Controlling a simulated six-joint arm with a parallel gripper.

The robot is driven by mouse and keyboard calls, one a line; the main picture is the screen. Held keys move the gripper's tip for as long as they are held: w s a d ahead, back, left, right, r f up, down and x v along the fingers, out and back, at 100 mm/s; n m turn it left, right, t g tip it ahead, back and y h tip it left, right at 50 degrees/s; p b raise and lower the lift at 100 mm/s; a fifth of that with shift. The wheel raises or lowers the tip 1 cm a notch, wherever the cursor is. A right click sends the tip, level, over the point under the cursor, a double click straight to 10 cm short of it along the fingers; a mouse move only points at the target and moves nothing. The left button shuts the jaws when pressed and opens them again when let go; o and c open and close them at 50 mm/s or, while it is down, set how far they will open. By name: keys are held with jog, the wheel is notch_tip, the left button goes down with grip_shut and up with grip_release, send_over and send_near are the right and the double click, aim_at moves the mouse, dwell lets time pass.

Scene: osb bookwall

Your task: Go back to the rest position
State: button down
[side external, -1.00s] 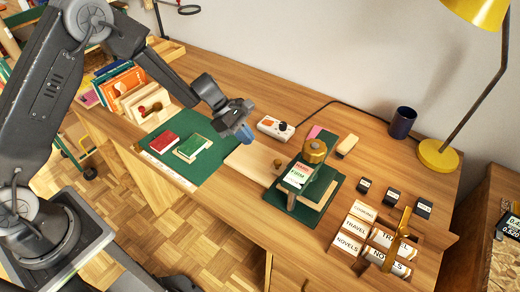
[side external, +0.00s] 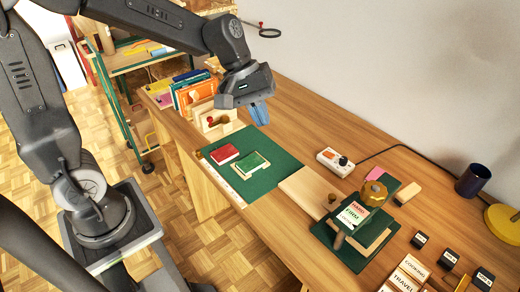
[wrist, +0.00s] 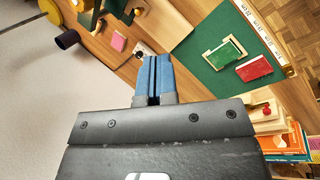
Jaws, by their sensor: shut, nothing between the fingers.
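My gripper (side external: 260,113) is raised above the back of the wooden desk in the side view, near the upright books. Its blue fingers are together and empty, and they also show in the wrist view (wrist: 153,75). A red book (side external: 224,154) and a green book in a pale wooden frame (side external: 250,163) lie on the green mat (side external: 282,160) below and apart from my gripper. Both also show at the upper right of the wrist view.
Upright books (side external: 192,95) stand at the desk's left end. A press-like device (side external: 372,196) on a green base, a white control box (side external: 335,160), a dark cup (side external: 472,180) and labelled blocks (side external: 410,272) occupy the right. Bare desk lies behind the mat.

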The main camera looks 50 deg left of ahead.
jog(key=s+a+r+m+t+y, duration=0.1)
jog(key=s+a+r+m+y, duration=0.1)
jog(key=s+m, duration=0.2)
jog(key=s+a+r+m+t+y, duration=0.2)
jog(key=s+m, duration=0.3)
jog(key=s, duration=0.6)
jog(key=shift+r+y, duration=0.3)
